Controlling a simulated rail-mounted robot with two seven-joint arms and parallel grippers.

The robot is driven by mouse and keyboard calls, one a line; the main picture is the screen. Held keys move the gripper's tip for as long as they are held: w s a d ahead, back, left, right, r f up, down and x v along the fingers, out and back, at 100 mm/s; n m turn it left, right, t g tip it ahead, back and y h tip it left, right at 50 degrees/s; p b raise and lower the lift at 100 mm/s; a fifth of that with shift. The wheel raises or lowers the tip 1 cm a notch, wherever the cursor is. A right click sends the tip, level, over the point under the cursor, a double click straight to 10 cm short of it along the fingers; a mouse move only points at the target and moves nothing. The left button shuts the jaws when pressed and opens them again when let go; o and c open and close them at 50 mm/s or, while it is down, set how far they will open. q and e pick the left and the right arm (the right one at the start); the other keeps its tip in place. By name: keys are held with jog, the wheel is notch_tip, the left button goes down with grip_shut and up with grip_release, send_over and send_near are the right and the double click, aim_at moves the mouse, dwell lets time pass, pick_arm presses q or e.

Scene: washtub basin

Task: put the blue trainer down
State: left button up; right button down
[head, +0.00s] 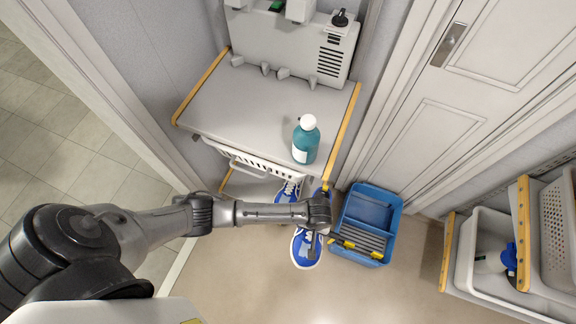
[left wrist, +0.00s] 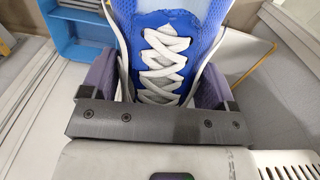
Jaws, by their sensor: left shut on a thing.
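A blue trainer (head: 301,250) with white laces and a white sole edge is held by my left gripper (head: 316,228) in the head view, over the floor in front of the cart. In the left wrist view the trainer (left wrist: 165,55) fills the space between the two fingers of my left gripper (left wrist: 160,88), which are shut on its sides. The arm hides part of the trainer in the head view. I cannot tell whether its sole touches the floor. More blue footwear (head: 288,191) shows behind the arm, by the cart. My right gripper is not in view.
A blue mop bucket (head: 386,207) stands close to the trainer's right. Behind is a grey cart (head: 240,106) with a teal bottle (head: 306,140) on top. Shelving with tubs (head: 478,275) stands at the right. Bare floor (head: 385,291) lies in front.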

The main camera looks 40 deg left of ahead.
pick_arm(q)
jog(key=s+a+f+b, duration=0.1)
jog(key=a+f+b, duration=0.7)
jog(key=a, duration=0.4)
jog(key=s+a+f+b, duration=0.1)
jog(key=a+f+b, duration=0.4)
jog(key=a+f, duration=0.55)
jog(key=shift+m, duration=0.3)
jog(key=w+a+f+b, duration=0.2)
jog(key=a+b, duration=0.3)
jog(key=b, duration=0.1)
jog(key=w+a+f+b, duration=0.3)
jog(key=a+b, duration=0.3)
jog(key=w+a+f+b, duration=0.2)
jog(key=w+a+b, duration=0.1)
jog(key=a+b, duration=0.2)
jog(key=shift+w+a+f+b, duration=0.15)
jog(key=shift+a+b, duration=0.1)
jog(key=shift+b, duration=0.2)
jog(key=o, duration=1)
jog(key=shift+c, duration=0.2)
